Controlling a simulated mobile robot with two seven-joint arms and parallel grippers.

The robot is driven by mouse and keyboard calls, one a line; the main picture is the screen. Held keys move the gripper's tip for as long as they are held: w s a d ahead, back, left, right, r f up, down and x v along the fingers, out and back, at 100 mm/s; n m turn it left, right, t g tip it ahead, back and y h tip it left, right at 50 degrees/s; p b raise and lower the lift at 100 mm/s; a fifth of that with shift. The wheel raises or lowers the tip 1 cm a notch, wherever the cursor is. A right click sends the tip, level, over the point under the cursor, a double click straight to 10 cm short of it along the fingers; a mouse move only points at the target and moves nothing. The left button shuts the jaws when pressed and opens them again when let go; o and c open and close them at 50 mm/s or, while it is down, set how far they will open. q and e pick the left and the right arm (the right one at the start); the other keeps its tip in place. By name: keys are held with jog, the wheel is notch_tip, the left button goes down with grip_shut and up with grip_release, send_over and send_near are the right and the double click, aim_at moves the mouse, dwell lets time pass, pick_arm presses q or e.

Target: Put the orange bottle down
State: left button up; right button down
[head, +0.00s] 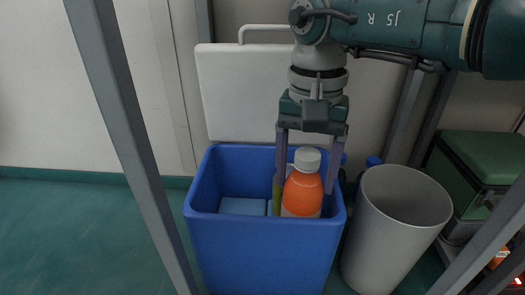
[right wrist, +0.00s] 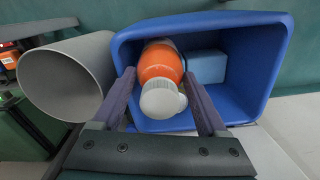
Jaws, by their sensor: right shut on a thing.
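The orange bottle (head: 303,190) has a white cap and a white lower band. It is upright, with its lower part inside the blue bin (head: 265,250) near the right side. My right gripper (head: 305,187) points down from above and is shut on the bottle, one finger on each side of it. The right wrist view shows the bottle (right wrist: 160,66) between the fingers, inside the blue bin (right wrist: 272,60). The bottle's base is hidden by the bin's front wall, so I cannot tell whether it touches the bottom. My left gripper is not in view.
A light blue block (head: 242,206) lies in the bin, left of the bottle. A yellow thing (head: 277,195) shows beside the bottle. A grey wastebasket (head: 390,240) stands close on the right, then a green case (head: 480,165). A white lid (head: 240,90) stands behind. Grey frame bars cross the front.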

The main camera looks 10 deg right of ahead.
notch_tip(320, 180, down, 4)
jog(key=b, duration=0.3)
jog(key=shift+w, duration=0.1)
jog(key=shift+r, duration=0.1)
jog(key=shift+f, duration=0.55)
jog(key=shift+c, duration=1)
grip_release()
jog(key=shift+r, duration=0.1)
